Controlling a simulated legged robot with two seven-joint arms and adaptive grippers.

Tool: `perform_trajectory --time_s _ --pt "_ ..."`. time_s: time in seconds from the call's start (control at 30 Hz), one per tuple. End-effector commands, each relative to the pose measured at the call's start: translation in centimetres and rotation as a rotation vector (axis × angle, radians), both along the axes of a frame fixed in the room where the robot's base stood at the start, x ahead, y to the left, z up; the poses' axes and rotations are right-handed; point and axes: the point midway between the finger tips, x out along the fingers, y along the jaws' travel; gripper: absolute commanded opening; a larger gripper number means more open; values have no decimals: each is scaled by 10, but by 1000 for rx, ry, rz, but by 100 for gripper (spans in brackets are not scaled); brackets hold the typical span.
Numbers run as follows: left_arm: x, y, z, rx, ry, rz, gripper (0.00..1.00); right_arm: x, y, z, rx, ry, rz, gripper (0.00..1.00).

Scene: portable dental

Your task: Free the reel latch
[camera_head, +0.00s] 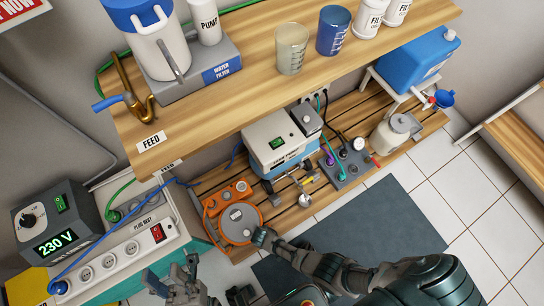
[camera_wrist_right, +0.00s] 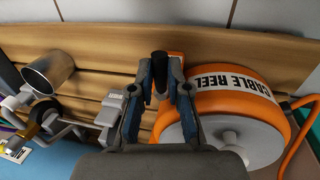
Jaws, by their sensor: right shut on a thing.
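The orange cable reel (camera_head: 237,222) lies on the slatted lower shelf. In the right wrist view the reel (camera_wrist_right: 285,100) shows its "CABLE REEL" label and grey hub. My right gripper (camera_wrist_right: 160,72) is shut on a dark upright peg, the reel latch (camera_wrist_right: 159,84), just left of the drum. An orange piece shows behind the peg. In the head view my right gripper (camera_head: 262,237) is at the reel's right edge, and the latch is hidden there. My left gripper (camera_head: 176,278) is at the bottom, below the socket strip, with its fingers apart and nothing seen between them.
A white and blue unit (camera_head: 280,142) and a grey valve block with a gauge (camera_head: 347,163) stand right of the reel. A socket strip (camera_head: 125,255) and a 230 V box (camera_head: 57,220) are at left. The upper shelf (camera_head: 240,95) overhangs. The dark floor mat (camera_head: 380,230) is clear.

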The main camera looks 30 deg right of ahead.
Motion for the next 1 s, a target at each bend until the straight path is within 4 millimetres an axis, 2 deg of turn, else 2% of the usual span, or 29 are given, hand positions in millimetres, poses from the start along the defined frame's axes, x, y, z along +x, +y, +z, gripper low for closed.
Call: perform_trajectory --time_s 0.03,0.63,0.67,0.73,1.0 --pt "0 0 0 0 -1 0 40 3 5 1 8 -7 -11 0" --pt "1 0 3 -2 -15 1 40 4 6 2 10 -10 -47 0" --pt "1 0 3 -2 -14 1 40 4 6 2 10 -10 -47 23" --pt "1 0 2 -2 -12 1 40 4 6 2 10 -10 -46 41" --pt "-1 1 0 -3 -4 2 40 2 3 1 3 -4 -46 41"
